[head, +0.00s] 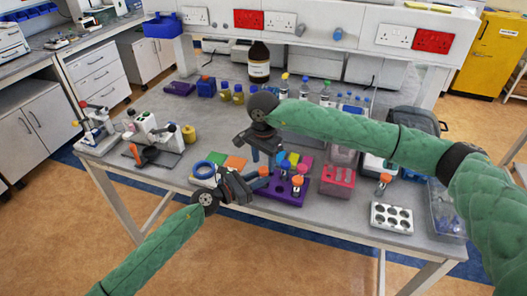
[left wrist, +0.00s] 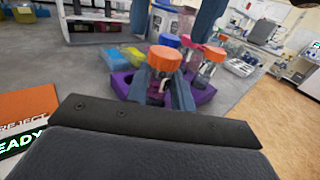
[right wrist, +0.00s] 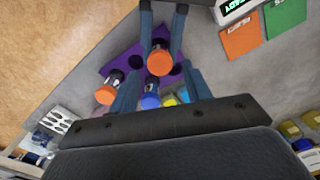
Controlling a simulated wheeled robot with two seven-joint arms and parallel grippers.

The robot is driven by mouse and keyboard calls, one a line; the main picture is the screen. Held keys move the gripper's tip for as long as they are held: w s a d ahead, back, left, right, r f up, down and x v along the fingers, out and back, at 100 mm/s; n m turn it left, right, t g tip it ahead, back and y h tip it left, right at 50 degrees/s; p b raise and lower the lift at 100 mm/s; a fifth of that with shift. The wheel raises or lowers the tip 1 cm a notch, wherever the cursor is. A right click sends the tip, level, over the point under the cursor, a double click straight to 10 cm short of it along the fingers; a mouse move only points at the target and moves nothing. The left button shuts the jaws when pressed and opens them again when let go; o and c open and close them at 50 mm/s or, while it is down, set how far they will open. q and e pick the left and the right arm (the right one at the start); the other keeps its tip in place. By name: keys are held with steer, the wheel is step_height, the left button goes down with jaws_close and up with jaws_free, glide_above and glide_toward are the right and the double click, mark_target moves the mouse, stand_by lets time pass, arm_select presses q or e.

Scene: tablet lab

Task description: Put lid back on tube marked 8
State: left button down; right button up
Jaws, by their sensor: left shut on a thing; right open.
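My left gripper (head: 262,178) is shut on an orange-capped tube (left wrist: 164,60) at the left side of the purple rack (head: 287,196). Its fingers sit below the orange cap; whether the tube's base is in the rack is hidden. A second orange-capped tube (left wrist: 212,56) stands upright in the rack, and its orange top also shows in the right wrist view (right wrist: 106,95). No tube number is readable.
A pink rack (head: 338,181) stands right of the purple rack. A white well plate (head: 392,217) lies near the front edge. Bottles (head: 259,66) stand behind.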

steer(key=shift+f, duration=1.35)
steer(key=c, duration=1)
